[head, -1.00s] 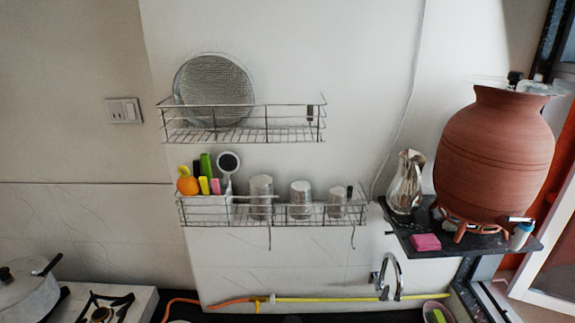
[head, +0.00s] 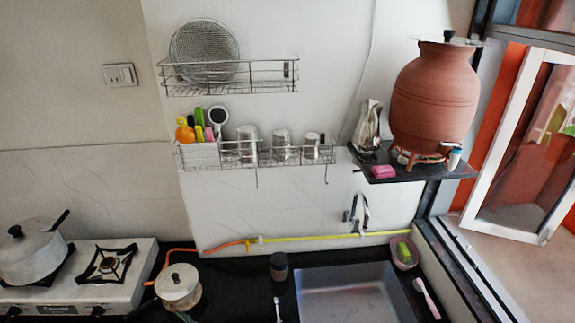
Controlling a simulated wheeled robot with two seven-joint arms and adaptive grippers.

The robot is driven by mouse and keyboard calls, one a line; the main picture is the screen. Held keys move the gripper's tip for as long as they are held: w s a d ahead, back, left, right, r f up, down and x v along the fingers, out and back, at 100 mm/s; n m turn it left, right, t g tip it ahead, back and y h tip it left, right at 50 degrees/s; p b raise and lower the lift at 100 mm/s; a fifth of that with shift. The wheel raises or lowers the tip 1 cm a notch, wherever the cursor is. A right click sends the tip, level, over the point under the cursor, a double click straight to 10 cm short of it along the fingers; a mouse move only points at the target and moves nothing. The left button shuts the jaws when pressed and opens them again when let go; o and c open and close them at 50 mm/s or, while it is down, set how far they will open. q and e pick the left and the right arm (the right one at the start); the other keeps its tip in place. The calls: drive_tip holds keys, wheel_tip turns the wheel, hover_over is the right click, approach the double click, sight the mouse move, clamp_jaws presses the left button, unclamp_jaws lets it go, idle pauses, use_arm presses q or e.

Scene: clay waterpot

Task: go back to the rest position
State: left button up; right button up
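Neither of my grippers nor my arms show in the head view. The clay waterpot (head: 434,98) stands upright on a dark shelf (head: 437,175) at the upper right. It rests on a reddish stand (head: 416,158) and has a small tap low on its right side. A shiny metal jug (head: 367,128) stands on the same shelf, left of the pot.
A sink (head: 347,294) is set in the dark counter below the shelf. A stove (head: 105,268) with a lidded pot (head: 33,250) is at the lower left. Wire racks (head: 255,155) hang on the wall. An open window (head: 521,145) is at the right.

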use_arm(q)
drive_tip(key=s+a+f+n+g+h, duration=0.1)
drive_tip(key=s+f+n+g+h, duration=0.1)
drive_tip(key=s+n, duration=0.55)
drive_tip(key=s+a+f+n+g+h, duration=0.1)
drive_tip(key=s+a+f+n+h, duration=0.15)
drive_tip(key=s+n, duration=0.5)
drive_tip(key=s+d+n+g+h, duration=0.1)
drive_tip(key=s+d+n+h, duration=0.4)
drive_tip(key=s+d+n, duration=0.5)
wheel_tip(320, 180, down, 34)
drive_tip(key=s+r+g+b, duration=0.1)
drive_tip(key=s+g+b, duration=0.1)
drive_tip(key=b, duration=0.3)
drive_tip(key=s+f+m+g+b, duration=0.1)
drive_tip(key=s+f+b, duration=0.4)
drive_tip(key=s+f, duration=1.5)
wheel_tip(320, 180, down, 4)
drive_tip(key=shift+h, duration=0.35)
use_arm(e)
drive_tip(key=s+f, duration=0.3)
drive_tip(key=f, duration=0.7)
